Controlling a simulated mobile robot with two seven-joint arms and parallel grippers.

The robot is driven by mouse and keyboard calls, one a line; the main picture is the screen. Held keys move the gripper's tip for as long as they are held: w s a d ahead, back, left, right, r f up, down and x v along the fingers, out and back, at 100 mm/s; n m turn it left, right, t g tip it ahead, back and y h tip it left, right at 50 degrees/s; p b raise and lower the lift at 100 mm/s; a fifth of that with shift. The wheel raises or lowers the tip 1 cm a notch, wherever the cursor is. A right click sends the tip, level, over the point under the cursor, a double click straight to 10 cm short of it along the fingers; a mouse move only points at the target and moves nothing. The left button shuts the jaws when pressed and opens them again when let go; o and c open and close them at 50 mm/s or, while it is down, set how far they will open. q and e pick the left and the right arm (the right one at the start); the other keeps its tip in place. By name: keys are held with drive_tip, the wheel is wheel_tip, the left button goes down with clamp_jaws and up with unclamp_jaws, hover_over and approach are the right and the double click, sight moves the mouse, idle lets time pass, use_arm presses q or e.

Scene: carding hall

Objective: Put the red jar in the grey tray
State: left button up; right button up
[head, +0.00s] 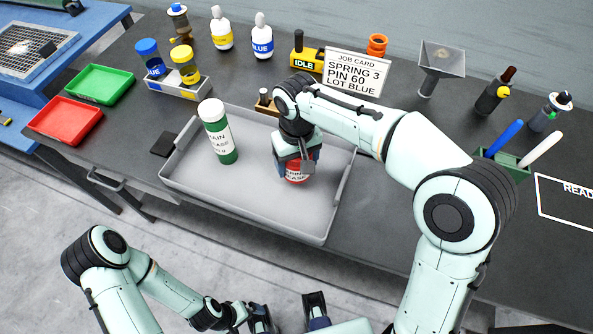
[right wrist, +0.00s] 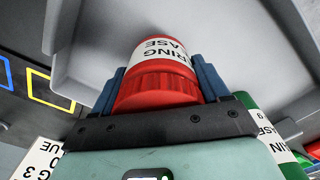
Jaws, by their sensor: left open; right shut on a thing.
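The red jar (head: 296,172) has a white label and is in the right part of the grey tray (head: 255,217). In the right wrist view the red jar (right wrist: 158,82) sits between the fingers with its ribbed lid toward me. My right gripper (head: 297,165) is shut on it from above and hides part of it. I cannot tell whether the jar's base touches the tray floor. My left gripper (head: 290,320) is open and empty, low at the bottom edge of the head view, away from the tray.
A green jar with a white lid (head: 217,132) stands in the tray's left part. Red (head: 66,121) and green (head: 100,85) trays lie left. Bottles, a job card (head: 355,75) and a funnel (head: 441,60) line the back. A green pen holder (head: 508,163) is right.

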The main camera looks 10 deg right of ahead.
sight(297, 172)
drive_tip(key=shift+f+b, duration=0.3)
drive_tip(key=shift+f, duration=1.85)
drive_tip(key=shift+f, duration=0.2)
drive_tip(key=o, duration=1.3)
drive_tip(key=shift+o, duration=0.2)
drive_tip(key=shift+r, duration=0.25)
wheel_tip(297, 172, up, 12)
drive_tip(key=shift+f+p, duration=0.1)
drive_tip(key=shift+p, duration=0.95)
